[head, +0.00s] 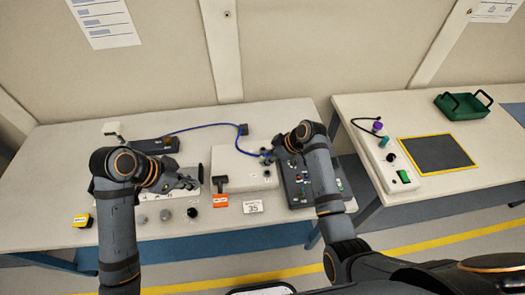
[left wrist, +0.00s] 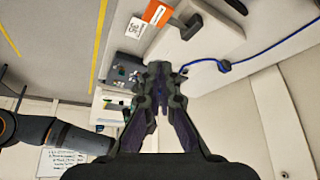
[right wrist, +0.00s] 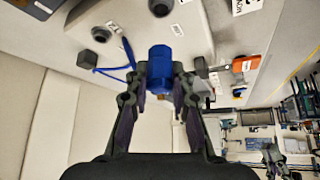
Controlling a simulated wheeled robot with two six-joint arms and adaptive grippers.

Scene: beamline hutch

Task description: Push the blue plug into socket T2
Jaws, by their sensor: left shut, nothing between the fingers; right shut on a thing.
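The blue plug (right wrist: 160,68) is upright in the right wrist view, between the fingertips of my right gripper (right wrist: 158,88), which is shut on it. In the head view my right gripper (head: 268,155) is at the right side of the pale socket box (head: 232,160). Two dark round sockets show on the box in the right wrist view, one (right wrist: 101,35) left of the plug and one (right wrist: 160,7) beyond it. Their small labels are unreadable, so I cannot tell which is T2. The plug looks apart from both. My left gripper (left wrist: 158,72) is shut and empty, left of the box.
A blue cable (head: 195,127) runs from a dark bar to a dark block (head: 243,130) behind the box. A dark control panel (head: 300,185) stands right, under my right arm.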

